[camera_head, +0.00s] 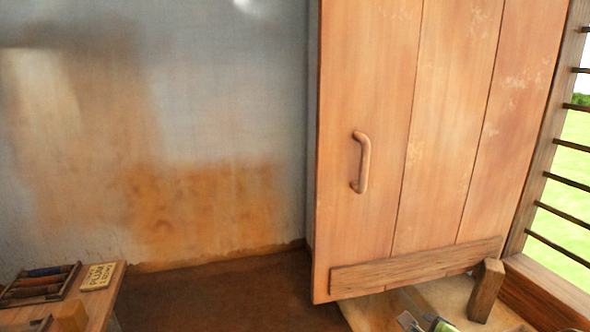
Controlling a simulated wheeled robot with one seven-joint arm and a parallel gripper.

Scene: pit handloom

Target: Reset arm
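At the bottom edge, right of centre, a small grey and green part (428,323) pokes into view in front of the wooden door's lower end. It looks like the tip of my gripper, but most of it is cut off by the frame. I cannot tell whether it is open or shut, or whether it holds anything. The rest of my arm is not seen.
A plank door (440,130) with a curved handle (361,162) fills the right. A wooden post (486,290) stands by a barred window (565,180). A table (108,290) at lower left bears a tray (70,283) of spools and a lettered sign (98,277). Brown floor (225,295) between is clear.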

